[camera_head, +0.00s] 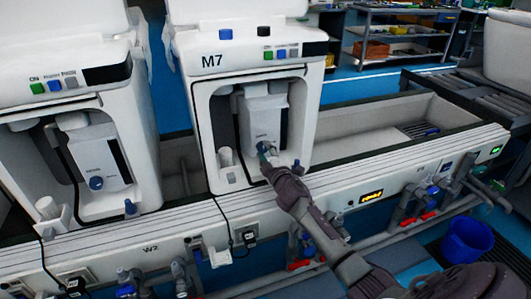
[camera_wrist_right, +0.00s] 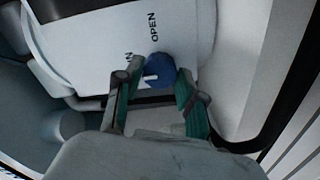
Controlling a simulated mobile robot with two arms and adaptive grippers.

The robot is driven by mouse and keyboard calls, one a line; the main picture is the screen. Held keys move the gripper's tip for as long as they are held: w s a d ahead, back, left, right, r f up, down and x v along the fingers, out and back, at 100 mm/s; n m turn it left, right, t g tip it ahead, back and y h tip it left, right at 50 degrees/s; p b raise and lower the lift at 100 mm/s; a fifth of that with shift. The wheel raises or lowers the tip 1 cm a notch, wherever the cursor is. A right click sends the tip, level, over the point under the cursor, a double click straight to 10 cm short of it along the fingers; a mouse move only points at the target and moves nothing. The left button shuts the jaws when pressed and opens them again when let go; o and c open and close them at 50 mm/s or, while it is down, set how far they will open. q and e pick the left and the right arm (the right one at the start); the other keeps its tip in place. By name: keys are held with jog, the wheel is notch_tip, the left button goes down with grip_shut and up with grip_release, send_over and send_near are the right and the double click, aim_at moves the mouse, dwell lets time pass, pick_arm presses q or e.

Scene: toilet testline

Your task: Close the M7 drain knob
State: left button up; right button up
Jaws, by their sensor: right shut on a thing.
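The M7 unit (camera_head: 225,48) is a white housing in the middle of the head view, with a grey-white inner box (camera_head: 265,115) in its recess. In the right wrist view the round blue drain knob (camera_wrist_right: 160,69) sits on the white panel (camera_wrist_right: 95,35), below the printed word "OPEN". A short white mark shows on the knob's lower left. My right gripper (camera_wrist_right: 152,92) has its teal-padded fingers on either side of the knob and is shut on it. In the head view my right gripper (camera_head: 267,158) reaches into the recess and largely hides the knob. My left gripper is not in view.
A similar unit (camera_head: 65,90) with its own blue knob (camera_head: 96,183) stands at the left. A white cup-like part (camera_head: 225,156) is inside the M7 recess. Pipes and valves run below the bench edge (camera_head: 400,165). A blue bucket (camera_head: 467,240) stands at the right.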

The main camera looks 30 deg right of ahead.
jog(key=o, duration=1.1)
jog(key=shift+o, duration=0.2)
jog(key=v, duration=1.2)
jog(key=shift+s+f, duration=0.1)
jog(key=shift+f, duration=0.05)
